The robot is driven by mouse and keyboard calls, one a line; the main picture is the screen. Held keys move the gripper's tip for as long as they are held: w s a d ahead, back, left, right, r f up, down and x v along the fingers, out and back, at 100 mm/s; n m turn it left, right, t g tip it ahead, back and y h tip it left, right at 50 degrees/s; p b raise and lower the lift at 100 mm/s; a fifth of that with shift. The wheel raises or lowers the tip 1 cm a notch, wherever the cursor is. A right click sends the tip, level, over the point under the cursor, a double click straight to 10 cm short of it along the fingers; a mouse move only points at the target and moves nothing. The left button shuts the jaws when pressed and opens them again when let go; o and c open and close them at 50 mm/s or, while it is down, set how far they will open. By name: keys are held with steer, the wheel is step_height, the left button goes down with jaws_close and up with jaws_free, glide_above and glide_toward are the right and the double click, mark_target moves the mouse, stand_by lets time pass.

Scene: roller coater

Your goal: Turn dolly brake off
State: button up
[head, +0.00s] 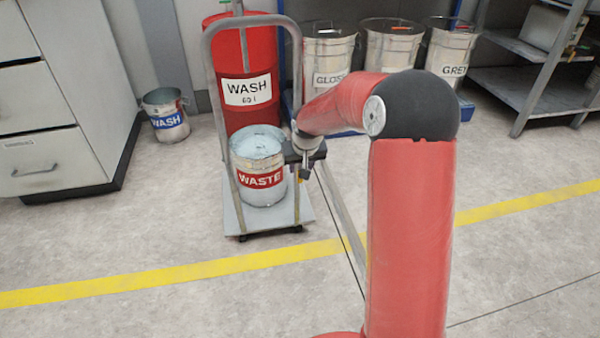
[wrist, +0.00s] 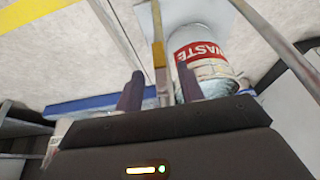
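The dolly (head: 230,222) is a grey platform with a tall tube frame, standing on the floor. It carries a WASTE can (head: 259,180) with a red label. My gripper (head: 305,165) is at the right side of the dolly, beside the can. In the wrist view my gripper (wrist: 158,88) is open, its two dark fingers apart. A narrow grey bar with a yellow part (wrist: 158,52), possibly the brake lever, shows between the fingers. There is a gap on its left; contact on the right cannot be told. The WASTE can (wrist: 203,60) shows just right of the fingers.
A red WASH drum (head: 240,70) stands behind the WASTE can. A small WASH bucket (head: 165,115) and a drawer cabinet (head: 60,100) are at left. Several cans stand at the back, with a metal shelf (head: 530,90) at right. The floor in front, with a yellow line (head: 150,280), is clear.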

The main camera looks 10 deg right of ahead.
steer(key=x, duration=0.4)
steer(key=shift+w+f, duration=0.1)
steer(key=shift+f, duration=0.05)
jaws_close()
